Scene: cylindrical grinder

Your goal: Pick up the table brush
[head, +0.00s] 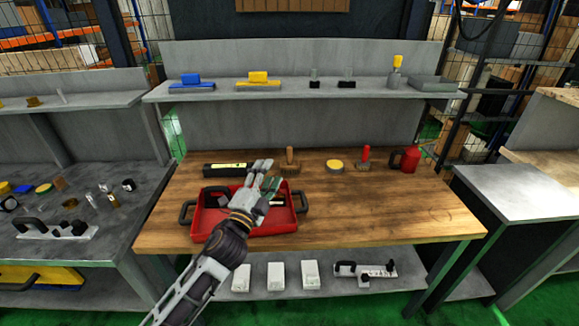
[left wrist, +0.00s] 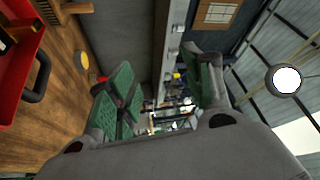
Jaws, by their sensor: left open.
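The likely table brush (head: 290,161) has a brown wooden handle and stands at the back of the wooden table, just behind the red tray (head: 211,222). Its wooden part and dark bristles also show at the top left edge of the left wrist view (left wrist: 46,12). My left gripper (head: 268,175) is over the tray, a little left of and nearer than the brush. In the left wrist view its green-padded fingers (left wrist: 158,82) are spread with nothing between them. My right gripper is in neither view.
A black-and-yellow box (head: 226,169) lies left of my gripper. Right of the brush are a yellow round tin (head: 335,167), a red-handled tool (head: 365,156) and a red can (head: 406,160). The grey shelf (head: 300,92) runs above behind. The table's right part is clear.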

